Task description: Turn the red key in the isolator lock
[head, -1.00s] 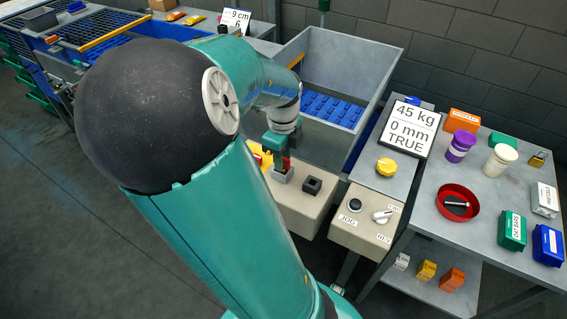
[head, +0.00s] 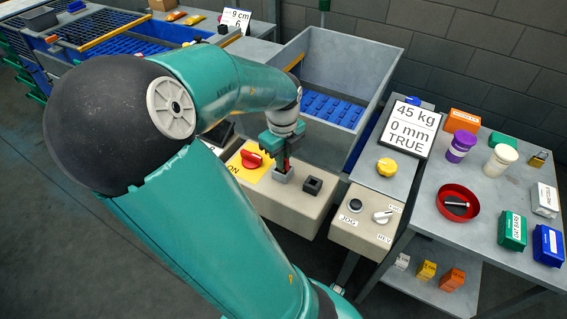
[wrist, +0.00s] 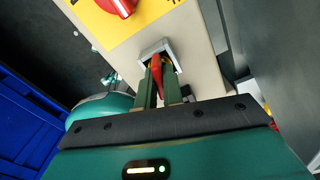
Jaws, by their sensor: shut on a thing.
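My gripper (head: 284,158) points down at the beige control box and is shut on the red key (wrist: 156,68). In the wrist view the two green fingers (wrist: 158,91) stand on either side of the key. The key's far end reaches the grey square lock housing (wrist: 170,47), which also shows in the head view (head: 283,176) below the gripper. The fingers hide part of the key, and I cannot tell its exact turn angle.
A red rotary switch (head: 250,159) on a yellow plate (head: 247,173) sits left of the lock. A black square block (head: 312,185) stands close on its right. A jog panel (head: 362,218) lies further right. A grey bin (head: 318,62) with a blue floor stands behind.

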